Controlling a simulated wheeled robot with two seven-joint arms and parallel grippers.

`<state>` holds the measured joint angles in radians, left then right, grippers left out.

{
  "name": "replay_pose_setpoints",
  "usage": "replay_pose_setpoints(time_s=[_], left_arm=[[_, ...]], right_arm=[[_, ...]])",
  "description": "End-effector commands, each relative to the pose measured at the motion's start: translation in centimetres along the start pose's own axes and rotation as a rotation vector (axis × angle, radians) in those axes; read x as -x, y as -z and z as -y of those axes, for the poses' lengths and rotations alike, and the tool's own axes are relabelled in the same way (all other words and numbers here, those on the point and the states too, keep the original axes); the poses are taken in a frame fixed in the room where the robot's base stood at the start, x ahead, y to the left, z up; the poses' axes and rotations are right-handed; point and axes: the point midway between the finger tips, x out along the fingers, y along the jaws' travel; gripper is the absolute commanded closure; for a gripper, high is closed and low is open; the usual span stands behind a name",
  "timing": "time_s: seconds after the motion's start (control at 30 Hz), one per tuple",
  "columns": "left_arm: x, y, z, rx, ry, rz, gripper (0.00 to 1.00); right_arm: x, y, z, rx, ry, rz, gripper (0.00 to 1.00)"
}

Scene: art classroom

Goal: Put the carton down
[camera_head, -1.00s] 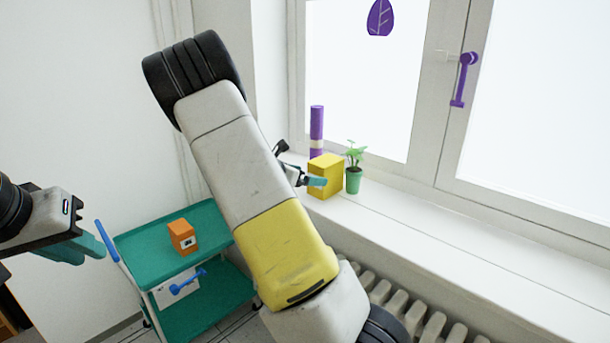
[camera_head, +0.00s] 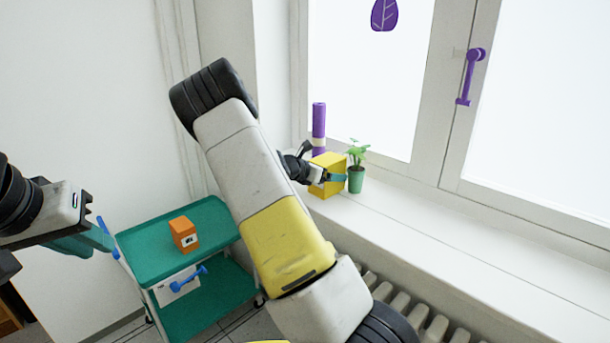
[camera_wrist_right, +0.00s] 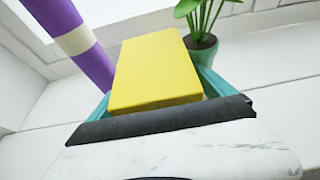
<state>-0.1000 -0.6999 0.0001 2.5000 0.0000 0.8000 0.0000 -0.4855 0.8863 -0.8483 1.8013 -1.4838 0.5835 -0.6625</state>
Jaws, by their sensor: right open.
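The yellow box-shaped carton (camera_head: 325,188) stands upright on the white windowsill, in front of a purple cylinder and left of a small potted plant. My right gripper (camera_head: 331,178) is at the carton, its open teal fingers on either side of it. In the right wrist view the carton (camera_wrist_right: 155,70) sits between the two fingers, which partly show at its left and right; I cannot tell if they touch it. My left gripper (camera_head: 90,240) hangs empty at the left, its fingers seen edge-on, near the trolley.
The purple cylinder (camera_head: 318,120) with a pale band and the green-potted plant (camera_head: 356,178) stand close to the carton. The sill (camera_head: 450,220) is bare to the right. A teal trolley (camera_head: 150,258) holds an orange box (camera_head: 184,235). A radiator (camera_head: 400,305) is below the sill.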

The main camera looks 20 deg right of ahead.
Motion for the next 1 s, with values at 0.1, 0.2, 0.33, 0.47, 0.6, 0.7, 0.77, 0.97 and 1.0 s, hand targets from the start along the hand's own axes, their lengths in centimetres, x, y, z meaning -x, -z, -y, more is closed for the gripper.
replay_pose_setpoints(time_s=[0.1,0.2,0.33,0.47,0.6,0.7,0.77,0.97,1.0], left_arm=[[0.00,0.00,0.00,0.000,0.000,0.000,0.80],[0.00,0.00,0.00,0.000,0.000,0.000,0.80],[0.01,0.00,0.00,0.000,0.000,0.000,0.80],[0.00,0.00,0.00,0.000,0.000,0.000,0.80],[0.00,0.00,0.00,0.000,0.000,0.000,0.80],[0.01,0.00,0.00,0.000,0.000,0.000,0.80],[0.01,0.00,0.00,0.000,0.000,0.000,0.80],[0.00,0.00,0.00,0.000,0.000,0.000,0.80],[0.00,0.00,0.00,0.000,0.000,0.000,0.80]], right_arm=[[0.05,-0.01,-0.01,0.000,0.000,0.000,0.06],[0.06,0.00,0.00,0.000,0.000,0.000,0.24],[0.06,0.00,0.01,0.000,0.000,0.000,0.50],[0.07,0.00,0.01,0.000,0.000,0.000,0.75],[0.07,0.00,0.02,0.000,0.000,0.000,1.00],[0.07,-0.12,0.01,-0.001,0.000,0.002,1.00],[0.07,-0.12,0.01,-0.001,0.000,0.002,1.00],[0.26,-0.59,-0.02,-0.002,0.000,0.002,1.00],[0.36,-0.86,-0.03,-0.004,-0.001,0.002,1.00]])
